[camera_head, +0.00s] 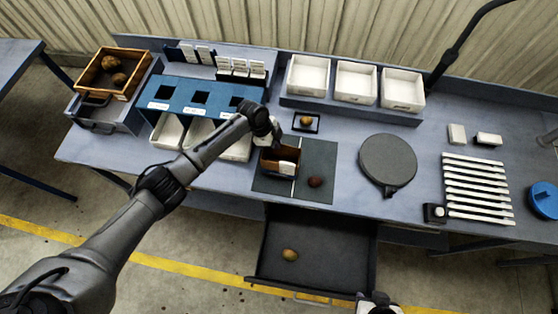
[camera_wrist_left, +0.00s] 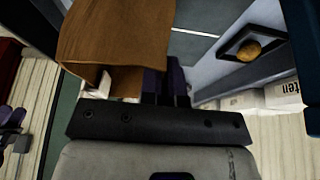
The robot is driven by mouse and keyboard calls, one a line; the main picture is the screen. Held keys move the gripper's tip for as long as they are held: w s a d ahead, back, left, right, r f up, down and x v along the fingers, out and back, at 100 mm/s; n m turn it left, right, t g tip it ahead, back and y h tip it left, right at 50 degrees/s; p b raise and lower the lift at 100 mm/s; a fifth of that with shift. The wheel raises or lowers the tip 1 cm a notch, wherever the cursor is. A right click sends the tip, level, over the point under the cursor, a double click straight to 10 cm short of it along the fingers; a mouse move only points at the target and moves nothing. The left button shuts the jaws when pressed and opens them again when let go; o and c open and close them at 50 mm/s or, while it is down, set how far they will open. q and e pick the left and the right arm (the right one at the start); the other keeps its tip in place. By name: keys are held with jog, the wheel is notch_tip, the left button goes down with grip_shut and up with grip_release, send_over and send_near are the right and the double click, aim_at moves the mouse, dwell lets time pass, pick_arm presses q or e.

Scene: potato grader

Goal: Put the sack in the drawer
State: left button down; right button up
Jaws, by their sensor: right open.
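The brown sack (camera_head: 270,163), with a white label, stands on the dark mat in the middle of the bench. In the left wrist view the sack (camera_wrist_left: 115,40) fills the upper left. My left gripper (camera_head: 272,140) is at the sack's far edge; in its wrist view the dark fingers (camera_wrist_left: 167,80) are close together at the sack's edge and look shut on it. The drawer (camera_head: 330,272) below the bench is pulled open, with one potato (camera_head: 290,255) inside. My right gripper (camera_head: 376,304) is open by the drawer's front right corner, partly cut off by the frame.
A dark potato (camera_head: 315,182) lies on the mat (camera_head: 320,160) beside the sack. Another sits on a small black tray (camera_head: 314,128). A round grey plate (camera_head: 388,160) is to the right, with white strips (camera_head: 475,188) beyond. White bins (camera_head: 356,82) and a blue slotted rack (camera_head: 190,95) stand behind.

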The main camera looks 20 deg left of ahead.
pick_arm(q)
jog(key=shift+r+p, duration=2.45)
jog(key=shift+r, duration=0.7)
